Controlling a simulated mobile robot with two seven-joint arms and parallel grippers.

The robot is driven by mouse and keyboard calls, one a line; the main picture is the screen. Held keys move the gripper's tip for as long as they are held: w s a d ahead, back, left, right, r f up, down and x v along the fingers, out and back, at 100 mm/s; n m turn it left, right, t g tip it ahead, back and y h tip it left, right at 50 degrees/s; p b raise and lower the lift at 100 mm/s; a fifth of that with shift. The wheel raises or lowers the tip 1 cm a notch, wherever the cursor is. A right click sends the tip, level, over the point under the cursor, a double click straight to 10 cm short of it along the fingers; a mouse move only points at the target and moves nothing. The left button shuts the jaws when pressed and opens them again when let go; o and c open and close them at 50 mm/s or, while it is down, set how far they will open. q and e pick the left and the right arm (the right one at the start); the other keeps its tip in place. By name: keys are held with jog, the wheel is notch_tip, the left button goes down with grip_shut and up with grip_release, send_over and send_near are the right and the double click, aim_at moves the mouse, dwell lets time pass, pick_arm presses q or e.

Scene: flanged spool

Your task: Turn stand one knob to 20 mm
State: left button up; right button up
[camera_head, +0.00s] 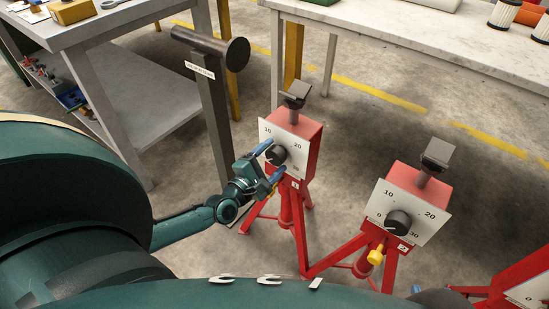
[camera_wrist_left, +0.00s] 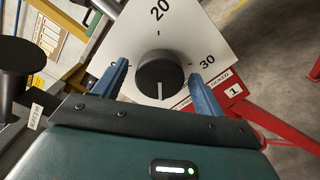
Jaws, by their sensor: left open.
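Stand one (camera_head: 292,135) is a red box on red legs with a white dial plate showing 10 and 20. Its black round knob (camera_head: 277,155) also shows in the left wrist view (camera_wrist_left: 158,72), where the plate's 20 is at the top and 30 at the right. The white line on the knob points down there, away from the 20. My left gripper (camera_head: 270,161) is open, its blue fingers on either side of the knob. In the wrist view gaps show between fingers and knob. The number 1 label (camera_wrist_left: 234,90) is beside the right finger. My right gripper is out of view.
A second red stand (camera_head: 412,190) with a similar knob is to the right, and part of a third (camera_head: 525,288) is at the lower right corner. A dark post with a cylinder (camera_head: 212,48) stands behind left. Tables (camera_head: 440,38) are at the back.

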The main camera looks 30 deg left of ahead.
pick_arm(q)
jog(key=shift+w, duration=0.55)
jog(key=c, duration=1)
